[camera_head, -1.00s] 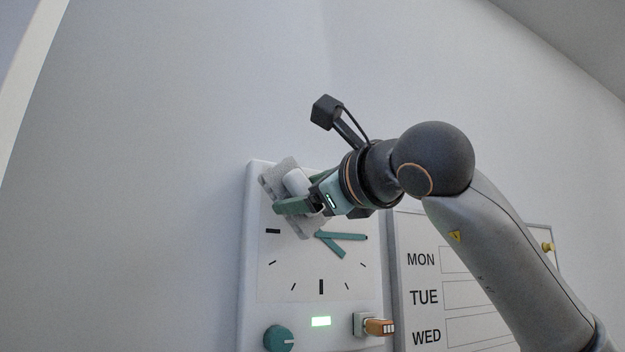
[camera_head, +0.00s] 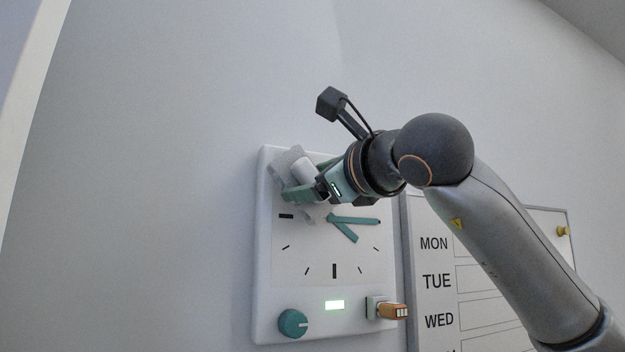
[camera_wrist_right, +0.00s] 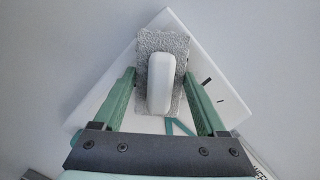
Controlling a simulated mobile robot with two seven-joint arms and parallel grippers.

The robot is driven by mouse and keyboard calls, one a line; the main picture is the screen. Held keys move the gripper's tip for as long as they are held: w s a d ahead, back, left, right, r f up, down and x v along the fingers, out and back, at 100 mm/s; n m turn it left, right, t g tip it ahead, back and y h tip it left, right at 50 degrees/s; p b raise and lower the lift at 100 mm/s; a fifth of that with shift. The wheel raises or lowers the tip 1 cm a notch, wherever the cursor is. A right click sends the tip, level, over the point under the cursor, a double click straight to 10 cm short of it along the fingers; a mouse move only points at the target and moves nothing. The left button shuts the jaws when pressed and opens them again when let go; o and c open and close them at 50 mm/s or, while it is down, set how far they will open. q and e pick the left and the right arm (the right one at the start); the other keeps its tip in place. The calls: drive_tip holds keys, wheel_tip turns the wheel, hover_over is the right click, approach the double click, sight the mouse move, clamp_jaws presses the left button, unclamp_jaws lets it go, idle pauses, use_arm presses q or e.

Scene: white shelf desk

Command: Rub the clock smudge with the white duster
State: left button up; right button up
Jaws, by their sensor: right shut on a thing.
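The white clock (camera_head: 265,250) hangs on the wall, with teal hands, black hour marks and a pale face. The duster, a white handle (camera_head: 303,170) on a grey textured pad, lies tilted over the upper left of the clock face. It also shows in the right wrist view (camera_wrist_right: 160,85). My right gripper (camera_head: 309,180) is shut on the duster, one green finger on each side of its handle; the fingers also show in the wrist view (camera_wrist_right: 159,78). My left gripper is not in view.
A weekday board (camera_head: 437,300) hangs right of the clock, with a yellow pin (camera_head: 563,231). The wall to the left is bare.

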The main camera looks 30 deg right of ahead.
drive_tip(key=shift+w, duration=0.95)
drive_tip(key=shift+d, duration=0.2)
drive_tip(key=shift+s+d, duration=0.2)
drive_tip(key=shift+d, duration=1.55)
drive_tip(key=d, duration=0.3)
drive_tip(key=shift+d, duration=0.35)
drive_tip(key=shift+w+a, duration=0.15)
drive_tip(key=shift+a, duration=1.75)
drive_tip(key=shift+w+a, duration=0.1)
drive_tip(key=shift+a, duration=1.8)
drive_tip(key=shift+s+b, duration=0.1)
drive_tip(key=shift+b, duration=0.2)
